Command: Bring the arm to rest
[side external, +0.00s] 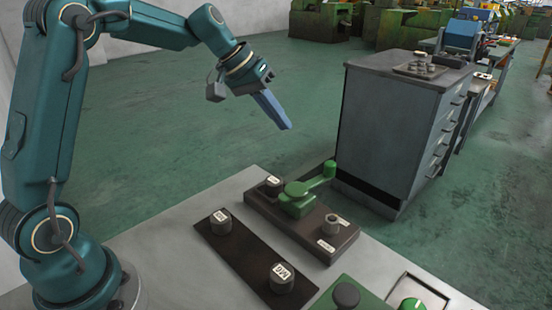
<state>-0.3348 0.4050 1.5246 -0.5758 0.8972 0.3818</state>
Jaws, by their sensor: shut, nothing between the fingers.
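My gripper (285,126) is at the end of my teal arm, with blue fingers pointing down and to the right. The fingers are shut together and hold nothing. It hangs in the air above and behind the grey work table (163,223), apart from everything on it. A green lever (305,190) with a round knob at its end sits on a dark brown block (290,222) below my gripper. The arm's upper links reach in from the left.
A dark plate with labelled knobs (283,277) lies on the table. A green panel with a dark knob (346,294) and a green-capped dial (411,304) are at the front right. A grey drawer cabinet (385,125) stands right of my gripper. Green floor (190,120) is open behind.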

